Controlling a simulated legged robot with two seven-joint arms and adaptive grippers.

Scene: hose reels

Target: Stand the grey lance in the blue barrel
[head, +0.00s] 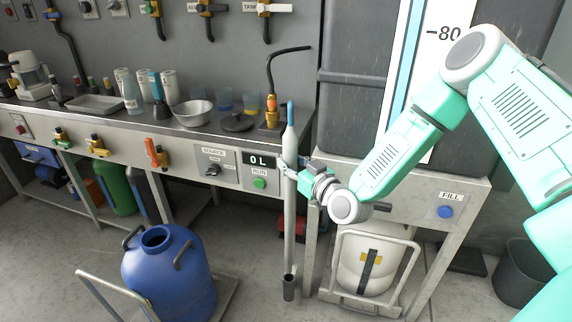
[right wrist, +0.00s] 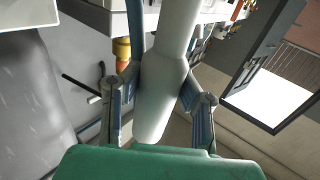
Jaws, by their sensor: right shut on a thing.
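The grey lance (head: 290,220) is upright, with a blue tip at its top and a dark, wider end at the bottom close to the floor. My right gripper (head: 291,172) is shut around its upper part. In the right wrist view the right gripper (right wrist: 163,100) has a finger on each side of the pale lance body (right wrist: 158,98). The blue barrel (head: 165,275) stands on the floor to the left of the lance, with a round open neck on top. The lance is apart from the barrel. My left gripper is not in view.
The barrel stands on a trolley (head: 228,284) with a metal handle at left. A workbench (head: 120,122) with taps, bowls and bottles runs behind. A white drum (head: 357,266) stands under a metal stand to the right. Floor between barrel and lance is clear.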

